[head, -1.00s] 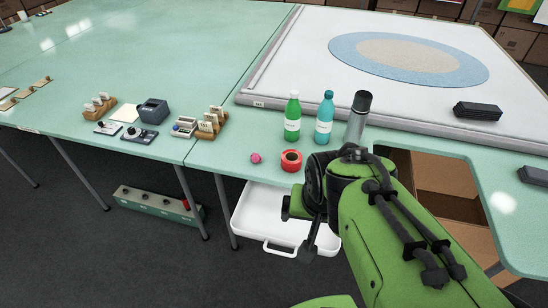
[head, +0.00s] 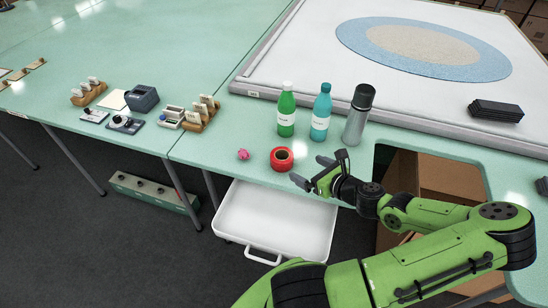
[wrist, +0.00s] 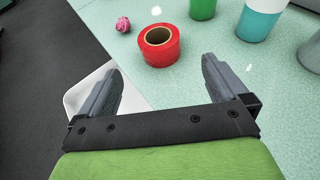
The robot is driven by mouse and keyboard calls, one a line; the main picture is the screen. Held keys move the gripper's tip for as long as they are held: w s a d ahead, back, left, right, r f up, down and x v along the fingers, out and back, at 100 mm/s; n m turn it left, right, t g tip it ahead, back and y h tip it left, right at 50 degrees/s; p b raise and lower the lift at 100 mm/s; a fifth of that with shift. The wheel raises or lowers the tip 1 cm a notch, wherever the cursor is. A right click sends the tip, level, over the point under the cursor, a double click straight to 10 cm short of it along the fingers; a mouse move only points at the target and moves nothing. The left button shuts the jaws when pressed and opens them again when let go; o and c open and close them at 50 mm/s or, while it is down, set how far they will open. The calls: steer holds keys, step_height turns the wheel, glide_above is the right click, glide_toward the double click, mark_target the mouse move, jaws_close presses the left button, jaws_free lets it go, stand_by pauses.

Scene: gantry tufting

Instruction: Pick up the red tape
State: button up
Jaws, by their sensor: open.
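The red tape (head: 281,158) is a roll lying flat on the green table, its brown core facing up. It also shows in the wrist view (wrist: 158,46), ahead of and between the two fingers. My gripper (head: 308,171) is open and empty, just to the right of the tape and near the table's front edge. In the wrist view my gripper (wrist: 163,78) has its fingers spread wide, and neither touches the tape.
A pink crumpled ball (head: 243,154) lies left of the tape. A green bottle (head: 286,112), a teal bottle (head: 321,115) and a grey flask (head: 358,117) stand behind it. A white tray (head: 228,225) is below the table edge. A cutout with cardboard boxes (head: 420,175) is at right.

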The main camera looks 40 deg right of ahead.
mark_target(287, 159)
steer(key=b+x, duration=0.3)
steer(key=x, duration=1.1)
steer(key=shift+a, duration=0.1)
steer(key=c, duration=0.9)
